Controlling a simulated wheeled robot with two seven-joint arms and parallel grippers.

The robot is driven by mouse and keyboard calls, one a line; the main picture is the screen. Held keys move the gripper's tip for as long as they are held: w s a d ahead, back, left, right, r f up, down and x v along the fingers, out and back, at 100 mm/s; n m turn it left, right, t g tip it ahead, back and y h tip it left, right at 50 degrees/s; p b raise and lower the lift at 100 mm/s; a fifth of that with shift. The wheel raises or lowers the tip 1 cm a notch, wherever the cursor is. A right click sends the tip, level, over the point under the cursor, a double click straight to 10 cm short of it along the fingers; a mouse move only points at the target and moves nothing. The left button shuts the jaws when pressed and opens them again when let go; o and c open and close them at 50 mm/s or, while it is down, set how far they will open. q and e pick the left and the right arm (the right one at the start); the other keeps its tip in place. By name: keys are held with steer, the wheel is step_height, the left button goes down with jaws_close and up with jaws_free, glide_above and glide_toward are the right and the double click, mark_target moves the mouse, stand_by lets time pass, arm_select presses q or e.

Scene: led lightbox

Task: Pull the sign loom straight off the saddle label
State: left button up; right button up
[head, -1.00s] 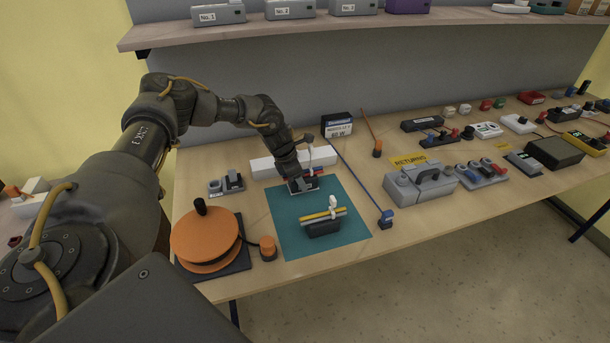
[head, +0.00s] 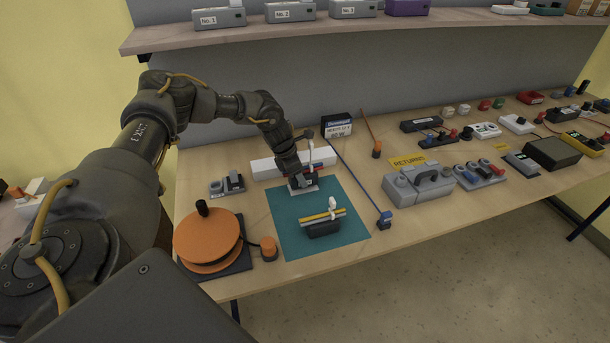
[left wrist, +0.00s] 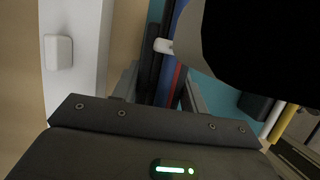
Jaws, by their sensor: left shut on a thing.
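My left gripper (head: 302,181) is at the far edge of the teal mat (head: 290,236). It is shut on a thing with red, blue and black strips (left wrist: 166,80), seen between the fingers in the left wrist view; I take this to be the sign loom. A red part (head: 316,167) shows beside the gripper in the head view. A pale grey block (head: 303,189) is just below the fingers; I cannot tell whether it is the saddle label or whether the held thing touches it. A large dark shape hides part of the wrist view.
A dark block with a yellow bar and white clip (head: 324,222) stands on the mat. A long white box (head: 265,169) lies behind. An orange reel (head: 205,243) stands left; a blue-ended rod (head: 386,218) lies right. A grey case (head: 418,184) stands farther right.

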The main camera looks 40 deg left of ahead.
arm_select(q)
steer(key=shift+r, duration=0.15)
steer(key=shift+r+p, duration=2.7)
steer(key=shift+r, duration=0.2)
